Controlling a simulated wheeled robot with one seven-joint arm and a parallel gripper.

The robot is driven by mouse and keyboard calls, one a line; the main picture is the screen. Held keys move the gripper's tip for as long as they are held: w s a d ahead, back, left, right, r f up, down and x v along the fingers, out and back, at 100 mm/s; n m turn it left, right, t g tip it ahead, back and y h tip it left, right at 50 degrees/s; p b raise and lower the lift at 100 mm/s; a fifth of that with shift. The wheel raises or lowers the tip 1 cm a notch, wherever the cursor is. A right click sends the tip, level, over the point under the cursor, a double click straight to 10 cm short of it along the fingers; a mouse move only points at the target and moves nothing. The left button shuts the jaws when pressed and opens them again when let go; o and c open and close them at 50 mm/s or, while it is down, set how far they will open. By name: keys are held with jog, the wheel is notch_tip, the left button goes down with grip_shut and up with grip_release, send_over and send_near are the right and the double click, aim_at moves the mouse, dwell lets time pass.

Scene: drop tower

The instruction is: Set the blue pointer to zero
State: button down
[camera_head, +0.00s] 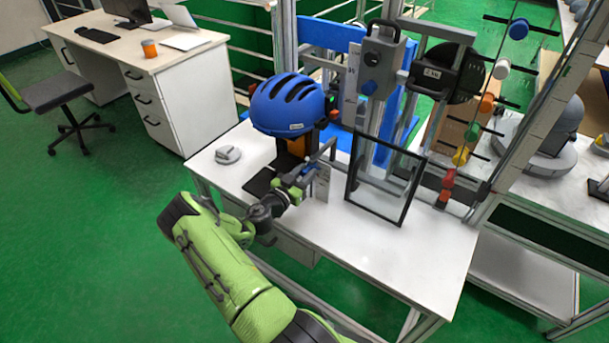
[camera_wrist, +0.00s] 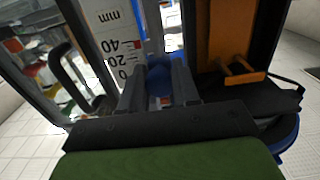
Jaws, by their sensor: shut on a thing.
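My gripper (camera_wrist: 160,85) is shut on the blue pointer (camera_wrist: 158,82), which shows between the two dark fingers in the wrist view. The fingers hide much of the pointer. A white scale (camera_wrist: 112,45) marked mm, with 40, 20 and 0 visible, stands just left of the fingers. A small red mark shows by the scale near the 40. The exact reading cannot be told. In the head view my gripper (camera_head: 308,170) is at the lower part of the upright scale (camera_head: 322,182), below the blue helmet.
The blue helmet (camera_head: 288,105) sits on the stand above and behind my gripper. A black-framed clear panel (camera_head: 385,180) stands to the right on the white table (camera_head: 420,240). A grey round device (camera_head: 228,154) lies at the left. An orange part (camera_wrist: 235,45) is right of the fingers.

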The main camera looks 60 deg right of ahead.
jog(key=shift+r, duration=0.25)
jog(key=c, duration=1.1)
grip_release()
jog(key=shift+o, duration=1.2)
jog(key=shift+f, duration=0.1)
jog(key=w+a, duration=0.2)
jog(key=a, duration=1.3)
jog(key=shift+w+a+p, duration=0.25)
jog(key=shift+a+p, duration=0.05)
jog(key=shift+p, duration=0.1)
